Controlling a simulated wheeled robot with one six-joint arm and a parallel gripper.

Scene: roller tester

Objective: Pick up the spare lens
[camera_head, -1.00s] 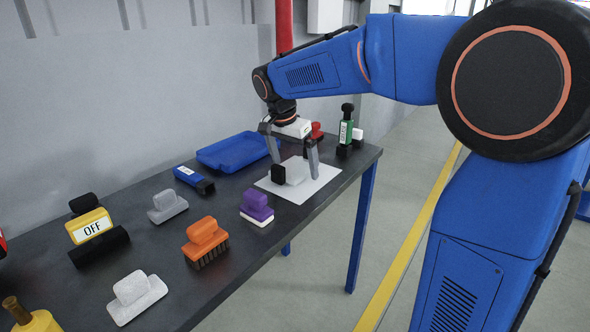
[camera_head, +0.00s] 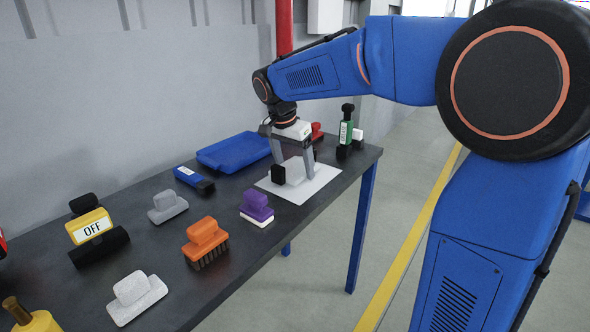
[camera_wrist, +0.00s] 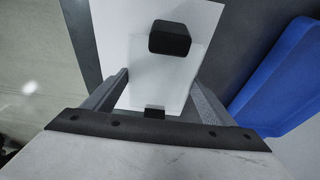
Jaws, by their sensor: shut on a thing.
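The spare lens looks like a pale, glassy piece (camera_wrist: 160,78) with a black block (camera_wrist: 170,38) at one end. It is on a white sheet (camera_head: 318,187) on the dark table; its black end (camera_head: 278,174) shows in the head view, while fingers partly hide its pale body. My gripper (camera_head: 295,166) is down over the sheet with a finger on each side of the lens. In the wrist view, my gripper (camera_wrist: 160,82) is shut on the pale body. I cannot see any gap between the lens and the sheet.
A blue tray (camera_head: 235,152) lies behind to the left. A red item (camera_head: 316,132) and a green bottle-like item (camera_head: 345,132) stand close behind and right. A purple block (camera_head: 256,205), an orange brush (camera_head: 205,240) and other items cover the left of the table (camera_head: 150,255).

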